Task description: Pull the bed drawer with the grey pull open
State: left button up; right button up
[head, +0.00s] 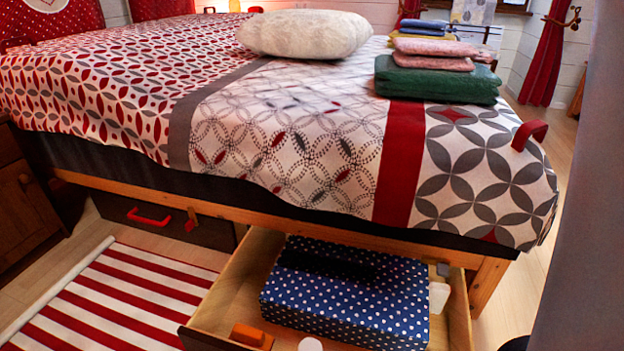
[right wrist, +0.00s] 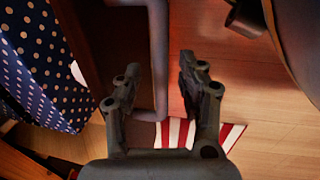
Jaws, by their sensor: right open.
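The bed drawer (head: 232,297) under the foot of the bed stands pulled out, with a blue polka-dot box (head: 345,312) in it. Its front is mostly cut off at the bottom of the head view. In the right wrist view a grey bar pull (right wrist: 158,35) runs down against a dark brown front and bends at its lower end. My right gripper (right wrist: 160,68) is open, with one finger on each side of the pull and gaps visible on both sides. The polka-dot box (right wrist: 45,60) also shows there at the left. My left gripper is in neither view.
A shut drawer with a red pull (head: 150,218) is further left under the bed. A red-and-white striped rug (head: 120,300) lies on the floor before it. Folded cloths (head: 435,80) and a pale cushion (head: 303,35) lie on the bed. An orange block (head: 250,335) is in the open drawer.

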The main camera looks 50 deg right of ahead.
notch_tip(320, 180, up, 7)
jog(key=a, duration=0.1)
jog(key=shift+s+f, duration=0.15)
jog(key=shift+s, duration=0.15)
dwell(0.4)
